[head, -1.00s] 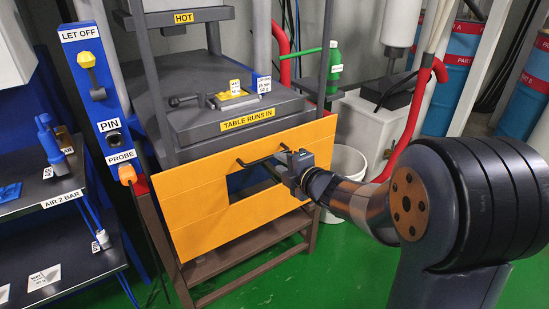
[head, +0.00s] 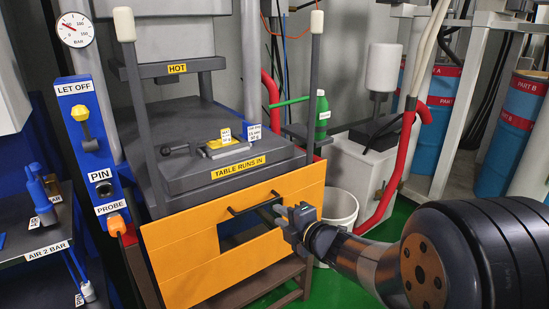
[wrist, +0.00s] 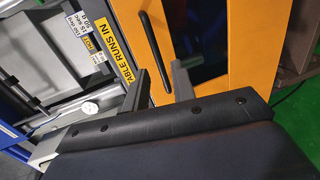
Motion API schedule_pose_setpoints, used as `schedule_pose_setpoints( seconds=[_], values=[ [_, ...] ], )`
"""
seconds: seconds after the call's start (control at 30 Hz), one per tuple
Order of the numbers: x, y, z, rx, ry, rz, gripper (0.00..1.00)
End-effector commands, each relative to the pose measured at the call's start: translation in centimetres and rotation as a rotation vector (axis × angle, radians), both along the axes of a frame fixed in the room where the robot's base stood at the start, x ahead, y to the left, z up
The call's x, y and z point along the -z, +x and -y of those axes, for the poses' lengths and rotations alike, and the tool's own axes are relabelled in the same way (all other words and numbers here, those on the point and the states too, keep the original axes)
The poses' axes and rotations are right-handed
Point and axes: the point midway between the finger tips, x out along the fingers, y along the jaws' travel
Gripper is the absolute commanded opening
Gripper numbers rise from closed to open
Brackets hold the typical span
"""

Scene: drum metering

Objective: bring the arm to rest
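My gripper (head: 281,212) is in front of the orange panel (head: 180,262), near the right end of its black bar handle (head: 252,202). In the wrist view my gripper (wrist: 160,72) shows two dark fingers standing apart, with nothing held between them. The handle (wrist: 152,48) lies beyond the fingertips, its lower end showing in the gap between them. The gripper looks clear of the handle, though the exact distance is hard to tell. My arm reaches in from the lower right of the head view.
Above the panel is a grey table (head: 225,170) marked TABLE RUNS IN, under a part marked HOT. A white bucket (head: 340,207) and a red pipe (head: 400,165) stand right of the panel. A blue post (head: 88,140) and shelves are at left.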

Motion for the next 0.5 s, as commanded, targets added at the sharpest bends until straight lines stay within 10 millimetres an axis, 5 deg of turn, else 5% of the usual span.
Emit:
schedule_pose_setpoints(
  seconds=[0.5],
  values=[
    [1.8,7.3,-5.0,-0.002,0.001,0.003,0.25]
  ],
)
